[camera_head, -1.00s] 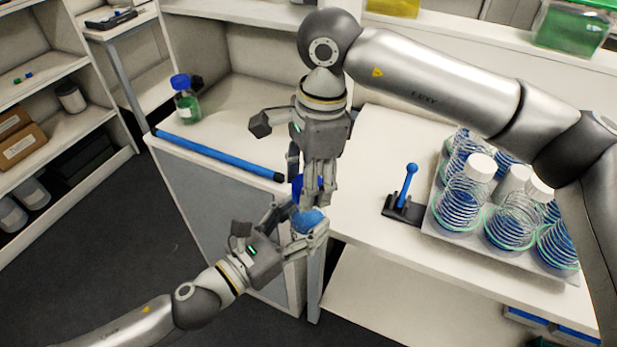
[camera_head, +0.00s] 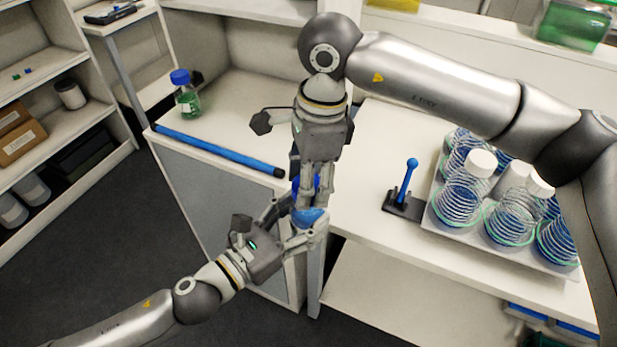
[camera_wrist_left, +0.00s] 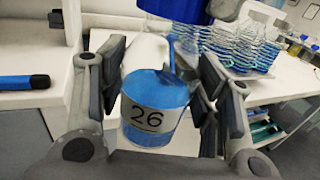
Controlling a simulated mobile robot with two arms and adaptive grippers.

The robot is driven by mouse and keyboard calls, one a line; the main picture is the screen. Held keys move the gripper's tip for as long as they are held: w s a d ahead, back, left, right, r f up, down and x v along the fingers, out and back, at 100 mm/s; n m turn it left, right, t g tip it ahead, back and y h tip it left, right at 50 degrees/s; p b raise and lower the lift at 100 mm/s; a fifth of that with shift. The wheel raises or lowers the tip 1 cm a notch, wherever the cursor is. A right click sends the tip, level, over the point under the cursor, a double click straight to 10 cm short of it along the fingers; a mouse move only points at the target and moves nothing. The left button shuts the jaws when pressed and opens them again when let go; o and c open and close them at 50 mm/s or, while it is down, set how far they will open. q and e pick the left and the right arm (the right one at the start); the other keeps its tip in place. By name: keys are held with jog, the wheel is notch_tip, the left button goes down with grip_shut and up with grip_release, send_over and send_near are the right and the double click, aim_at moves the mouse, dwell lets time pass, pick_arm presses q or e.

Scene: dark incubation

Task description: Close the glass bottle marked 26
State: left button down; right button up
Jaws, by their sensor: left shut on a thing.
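The glass bottle marked 26 (camera_wrist_left: 152,108) holds blue liquid and sits between the fingers of my left gripper (camera_wrist_left: 160,100) in the left wrist view. In the head view, the bottle (camera_head: 307,217) is a small blue patch, mostly hidden by my left gripper (camera_head: 300,230), which is shut on it beside the bench edge. Directly above is a blue cap (camera_wrist_left: 180,9), also partly visible in the head view (camera_head: 311,183). My right gripper (camera_head: 312,190), pointing down, is shut on the cap. I cannot tell whether cap and bottle neck touch.
A blue bar (camera_head: 215,150) lies along the left bench edge, near a green-liquid bottle with a blue cap (camera_head: 187,100). On the right bench are a black stand with a blue handle (camera_head: 404,195) and a rack of coil-ringed bottles (camera_head: 445,231). Bench space between is clear.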

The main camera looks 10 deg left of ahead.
jog(key=m, duration=0.6)
jog(key=shift+m+t, duration=0.3)
jog(key=shift+t, duration=0.1)
jog(key=m, duration=0.4)
jog(key=shift+m, duration=0.4)
jog(key=m, duration=0.4)
jog(key=shift+a+m+t+h, duration=0.1)
jog(key=shift+m+t+h, duration=0.2)
jog(key=shift+m+t, duration=0.1)
jog(key=m, duration=0.5)
jog(key=m+h, duration=0.1)
jog(key=m, duration=1.1)
jog(key=shift+w+h, duration=0.1)
jog(key=shift+h, duration=0.3)
jog(key=m, duration=0.4)
jog(key=shift+g, duration=0.4)
